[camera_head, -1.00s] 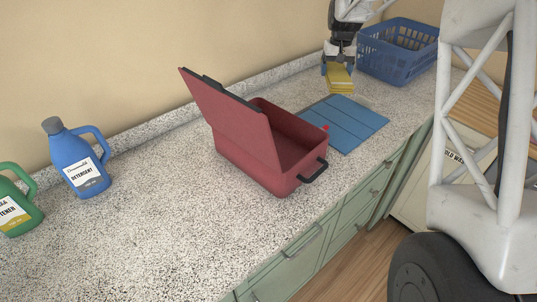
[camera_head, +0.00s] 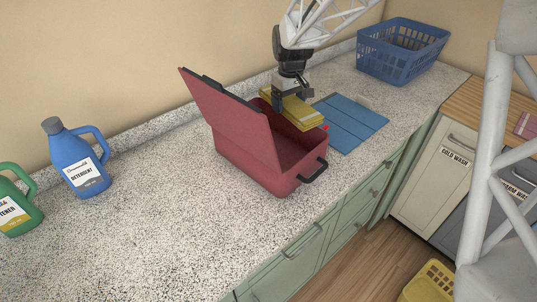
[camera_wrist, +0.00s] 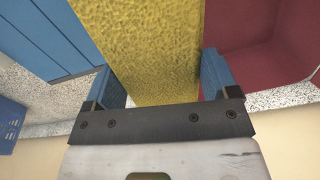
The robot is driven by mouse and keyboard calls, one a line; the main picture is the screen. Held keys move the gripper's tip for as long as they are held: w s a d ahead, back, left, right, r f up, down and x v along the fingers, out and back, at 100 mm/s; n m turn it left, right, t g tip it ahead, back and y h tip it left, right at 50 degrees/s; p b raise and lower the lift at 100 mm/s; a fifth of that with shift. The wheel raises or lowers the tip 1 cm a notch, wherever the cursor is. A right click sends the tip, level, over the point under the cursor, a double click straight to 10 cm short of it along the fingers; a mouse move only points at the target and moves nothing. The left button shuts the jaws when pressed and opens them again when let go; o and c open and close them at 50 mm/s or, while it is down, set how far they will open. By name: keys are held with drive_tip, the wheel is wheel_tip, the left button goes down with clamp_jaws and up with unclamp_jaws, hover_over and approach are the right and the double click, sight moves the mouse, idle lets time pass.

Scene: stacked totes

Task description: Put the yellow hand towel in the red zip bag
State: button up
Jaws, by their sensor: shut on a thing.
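My gripper (camera_head: 292,104) is shut on the yellow hand towel (camera_head: 301,114), a folded flat bundle. It holds the towel above the right, back part of the red zip bag (camera_head: 262,170). The bag stands on the counter with its lid (camera_head: 228,118) tilted up on the left side. In the wrist view the towel (camera_wrist: 155,45) spans the space between the blue fingers, and the bag's red inside (camera_wrist: 262,35) shows at the right. The towel hides part of the bag's back rim in the head view.
A blue folded mat (camera_head: 352,122) lies right of the bag. A blue basket (camera_head: 385,62) stands at the back right. A blue detergent bottle (camera_head: 78,160) and a green bottle (camera_head: 14,205) stand at the left. The speckled counter (camera_head: 160,220) is clear in front.

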drive_tip(key=s+a+f+n, duration=0.2)
drive_tip(key=s+a, duration=0.1)
drive_tip(key=s, duration=0.2)
drive_tip(key=shift+s+a+f+n, duration=0.15)
drive_tip(key=shift+a+n, duration=0.15)
drive_tip(key=shift+a, duration=0.05)
drive_tip(key=shift+f, duration=0.1)
drive_tip(key=shift+f, duration=3.05)
drive_tip(key=shift+f, duration=1.85)
drive_tip(key=o, duration=0.9)
drive_tip(key=shift+f, duration=0.15)
drive_tip(key=shift+c, duration=0.2)
